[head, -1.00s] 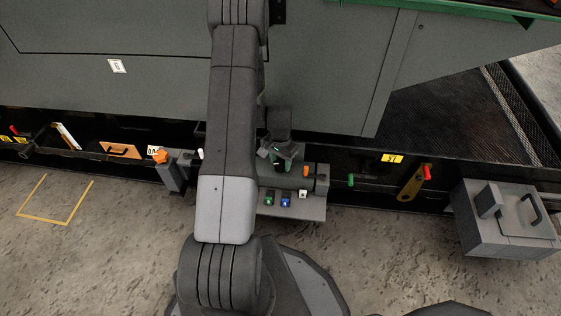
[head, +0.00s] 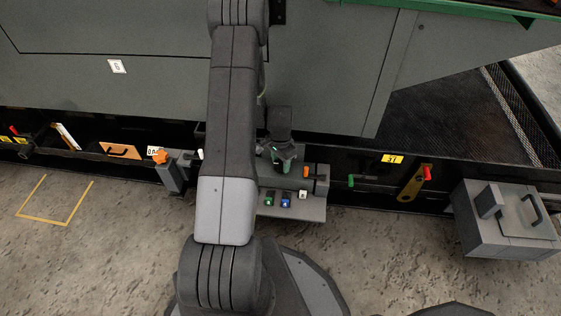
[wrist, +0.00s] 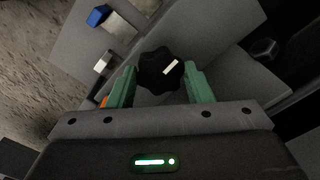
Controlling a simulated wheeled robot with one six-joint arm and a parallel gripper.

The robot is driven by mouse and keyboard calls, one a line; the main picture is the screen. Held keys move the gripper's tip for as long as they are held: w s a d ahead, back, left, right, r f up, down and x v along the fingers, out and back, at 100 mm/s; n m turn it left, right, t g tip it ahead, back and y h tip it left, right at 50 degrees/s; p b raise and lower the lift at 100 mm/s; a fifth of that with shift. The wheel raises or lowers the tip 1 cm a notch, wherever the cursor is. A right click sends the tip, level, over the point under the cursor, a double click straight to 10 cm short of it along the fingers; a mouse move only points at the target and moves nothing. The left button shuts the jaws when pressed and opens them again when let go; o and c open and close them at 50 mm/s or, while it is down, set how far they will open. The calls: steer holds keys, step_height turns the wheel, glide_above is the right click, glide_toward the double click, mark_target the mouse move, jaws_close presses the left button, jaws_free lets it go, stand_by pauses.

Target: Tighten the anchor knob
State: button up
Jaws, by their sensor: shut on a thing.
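The anchor knob (wrist: 156,64) is black and lobed, with a white pointer mark on its face, in the upper middle of the wrist view. My gripper (wrist: 160,74) is shut on it, with one green finger on each side. In the head view my gripper (head: 284,160) is low over the small grey control shelf, right of my arm. The knob cannot be made out there, as my gripper covers it.
The grey shelf (head: 310,211) bears green, blue and white switches, with an orange piece (head: 306,172) beside my gripper. To the right are a yellow lever (head: 411,187) with a red end and a grey box (head: 510,228). The grey enclosure (head: 330,60) stands behind. An orange knob (head: 160,156) is at left.

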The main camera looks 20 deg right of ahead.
mark_target(281, 163)
steer(key=o, duration=1)
step_height(281, 163, up, 14)
steer(key=p, duration=0.4)
steer(key=shift+f, duration=0.1)
step_height(281, 163, down, 14)
steer(key=b, duration=0.4)
